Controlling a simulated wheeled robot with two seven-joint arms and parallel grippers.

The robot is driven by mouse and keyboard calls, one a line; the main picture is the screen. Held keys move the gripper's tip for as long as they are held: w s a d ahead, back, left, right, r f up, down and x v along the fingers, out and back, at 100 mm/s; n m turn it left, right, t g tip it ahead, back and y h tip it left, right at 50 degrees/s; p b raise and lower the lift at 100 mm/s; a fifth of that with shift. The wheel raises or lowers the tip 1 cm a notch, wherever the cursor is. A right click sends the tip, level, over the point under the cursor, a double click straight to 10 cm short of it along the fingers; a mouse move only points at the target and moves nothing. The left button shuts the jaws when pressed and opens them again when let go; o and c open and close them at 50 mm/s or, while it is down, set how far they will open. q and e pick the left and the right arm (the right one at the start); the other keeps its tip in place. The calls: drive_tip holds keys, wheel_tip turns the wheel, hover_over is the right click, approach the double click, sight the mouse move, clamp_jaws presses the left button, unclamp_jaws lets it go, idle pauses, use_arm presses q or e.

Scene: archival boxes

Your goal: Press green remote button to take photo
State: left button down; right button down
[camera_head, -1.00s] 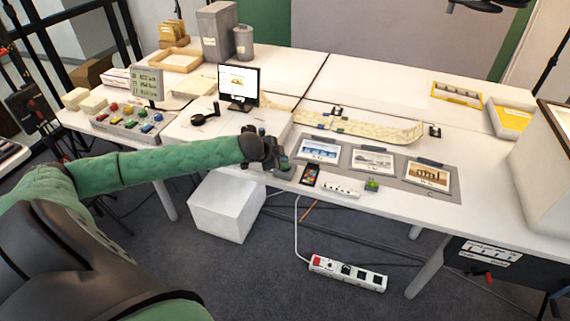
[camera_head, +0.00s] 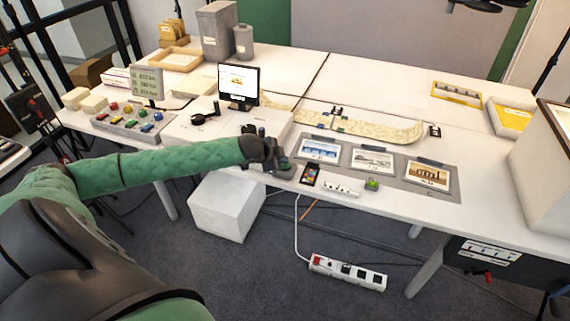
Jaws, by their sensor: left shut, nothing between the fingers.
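A small remote with a green button (camera_head: 372,184) sits near the front edge of the table, to the right of a white power strip. My left arm reaches in from the left over the table's front edge. My left gripper (camera_head: 281,165) is shut and empty, beside the colour chart and well left of the green button. A dark, greenish round shape at its fingertips is too small to make out. My right gripper is not in view.
Three framed pictures lie on a grey mat (camera_head: 447,192) behind the remote. A colour chart (camera_head: 310,174) and a white power strip (camera_head: 341,188) lie between gripper and remote. A monitor (camera_head: 239,84) stands behind. A control panel (camera_head: 132,125) with coloured buttons is at left.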

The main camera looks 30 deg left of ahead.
sight(283, 165)
use_arm(q)
drive_tip(key=shift+f, duration=0.3)
idle(0.4)
drive_tip(key=shift+r, duration=0.1)
drive_tip(key=shift+r+p, duration=0.85)
drive_tip(key=shift+p, duration=0.15)
wheel_tip(283, 165, up, 5)
drive_tip(key=p, duration=0.4)
drive_tip(key=shift+p, duration=0.3)
idle(0.5)
